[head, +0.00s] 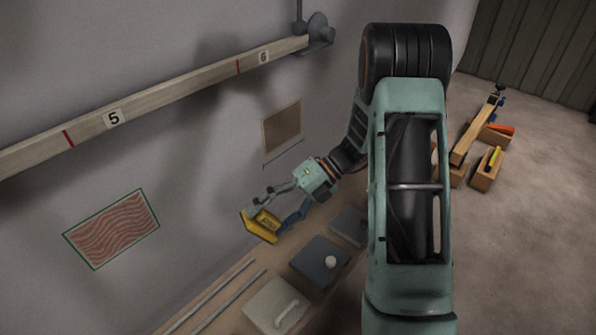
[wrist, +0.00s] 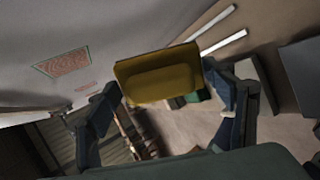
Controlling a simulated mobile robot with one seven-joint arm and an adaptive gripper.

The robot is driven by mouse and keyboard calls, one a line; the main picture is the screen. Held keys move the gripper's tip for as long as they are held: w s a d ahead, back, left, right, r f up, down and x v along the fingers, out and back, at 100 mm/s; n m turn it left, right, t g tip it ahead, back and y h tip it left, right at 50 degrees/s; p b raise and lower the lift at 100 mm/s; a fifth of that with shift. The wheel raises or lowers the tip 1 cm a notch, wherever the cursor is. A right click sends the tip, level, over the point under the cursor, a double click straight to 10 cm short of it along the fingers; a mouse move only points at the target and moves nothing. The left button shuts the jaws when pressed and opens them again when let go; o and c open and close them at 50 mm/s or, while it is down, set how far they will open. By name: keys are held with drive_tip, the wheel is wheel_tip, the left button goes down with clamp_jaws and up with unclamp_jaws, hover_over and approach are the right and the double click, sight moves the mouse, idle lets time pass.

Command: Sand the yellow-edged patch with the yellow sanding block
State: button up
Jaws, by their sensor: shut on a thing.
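The yellow sanding block (head: 262,226) is held between the fingers of my gripper (head: 270,208), off the shelf and near the grey hull wall. In the wrist view the block (wrist: 160,77) spans the space between both blue-grey fingers. A brown patch with a thin pale, tan-looking edge (head: 282,132) is on the wall, above and beyond my gripper; whether that edge is yellow is hard to tell. A green-edged patch with red wavy lines (head: 112,228) is on the wall to the left of the gripper. The block appears apart from both patches.
A shelf below the wall carries a pale lidded box (head: 275,305), a dark box with a round knob (head: 320,261) and another dark box (head: 349,225). A numbered wooden rail (head: 180,92) runs along the wall above. Wooden boxes (head: 484,172) stand on the floor at right.

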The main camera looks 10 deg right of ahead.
drive_tip(key=w+d+r+m+t+h+b, duration=0.1)
drive_tip(key=w+d+r+m+t+b, duration=0.85)
drive_tip(key=m+t, duration=0.5)
drive_tip(key=shift+n+t, duration=0.75)
drive_tip(key=shift+t, duration=0.2)
drive_tip(key=shift+f+b+x, duration=0.3)
drive_tip(key=shift+b+x, duration=0.25)
drive_tip(key=shift+x, duration=0.55)
drive_tip(key=shift+f+b+x, duration=0.25)
drive_tip(key=shift+b+x, duration=0.25)
drive_tip(key=shift+x, duration=0.65)
drive_tip(key=shift+f+b+x, duration=0.3)
drive_tip(key=shift+b+x, duration=0.25)
drive_tip(key=shift+x, duration=0.55)
drive_tip(key=shift+d, duration=0.1)
drive_tip(key=o, duration=0.4)
drive_tip(key=c, duration=0.4)
drive_tip(key=shift+c, duration=0.2)
